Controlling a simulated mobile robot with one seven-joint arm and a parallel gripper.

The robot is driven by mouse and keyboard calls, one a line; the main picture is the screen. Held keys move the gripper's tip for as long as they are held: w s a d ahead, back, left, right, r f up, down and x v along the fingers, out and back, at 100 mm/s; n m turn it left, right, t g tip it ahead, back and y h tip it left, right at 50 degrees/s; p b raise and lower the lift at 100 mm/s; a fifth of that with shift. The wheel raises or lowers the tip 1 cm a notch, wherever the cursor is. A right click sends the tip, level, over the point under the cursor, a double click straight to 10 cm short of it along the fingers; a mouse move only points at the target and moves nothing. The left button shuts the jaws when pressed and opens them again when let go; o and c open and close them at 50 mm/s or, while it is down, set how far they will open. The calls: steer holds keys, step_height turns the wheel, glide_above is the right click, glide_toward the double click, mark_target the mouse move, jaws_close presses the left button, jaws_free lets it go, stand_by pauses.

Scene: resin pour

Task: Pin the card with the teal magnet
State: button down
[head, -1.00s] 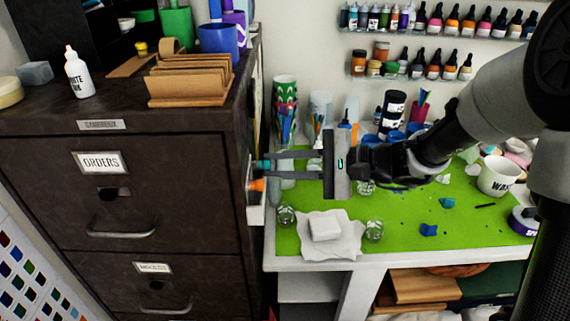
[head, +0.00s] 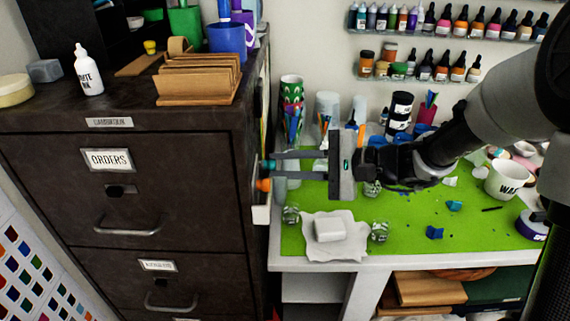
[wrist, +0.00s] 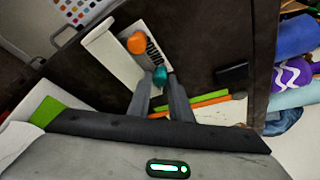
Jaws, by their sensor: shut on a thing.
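The teal magnet (head: 269,164) is at the side of the dark filing cabinet, between the tips of my gripper (head: 272,166). In the wrist view the teal magnet (wrist: 160,76) sits between the two fingertips (wrist: 159,82), and my gripper is shut on it. The magnet is at the end of a white holder (wrist: 103,60) with dark lettering on the cabinet's side. I cannot tell whether it still touches the holder. An orange magnet (wrist: 137,43) is beside it in the holder. I cannot make out the card clearly; the cabinet side is seen edge-on.
The filing cabinet (head: 170,185) fills the left, with a wooden rack (head: 200,80) and white bottle (head: 88,72) on top. To the right, a worktable with a green mat (head: 405,210) holds cups, small jars and a white block (head: 333,226). Dropper bottles line the wall shelves.

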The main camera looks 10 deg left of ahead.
steer(key=c, duration=1.5)
jaws_free()
steer(key=shift+c, duration=0.2)
steer(key=shift+f, duration=0.1)
steer(key=shift+s+f, duration=0.1)
steer(key=shift+s, duration=0.05)
steer(key=shift+c, duration=0.4)
steer(key=o, duration=0.3)
steer(key=shift+d, duration=0.45)
steer(key=shift+w+d+r, duration=0.1)
steer(key=shift+w+d, duration=0.25)
steer(key=shift+d, duration=0.65)
steer(key=shift+w+d+r, duration=0.1)
steer(key=shift+w+d, duration=0.2)
steer(key=shift+d, duration=0.65)
steer(key=shift+w+d, duration=0.35)
steer(key=shift+d, duration=0.65)
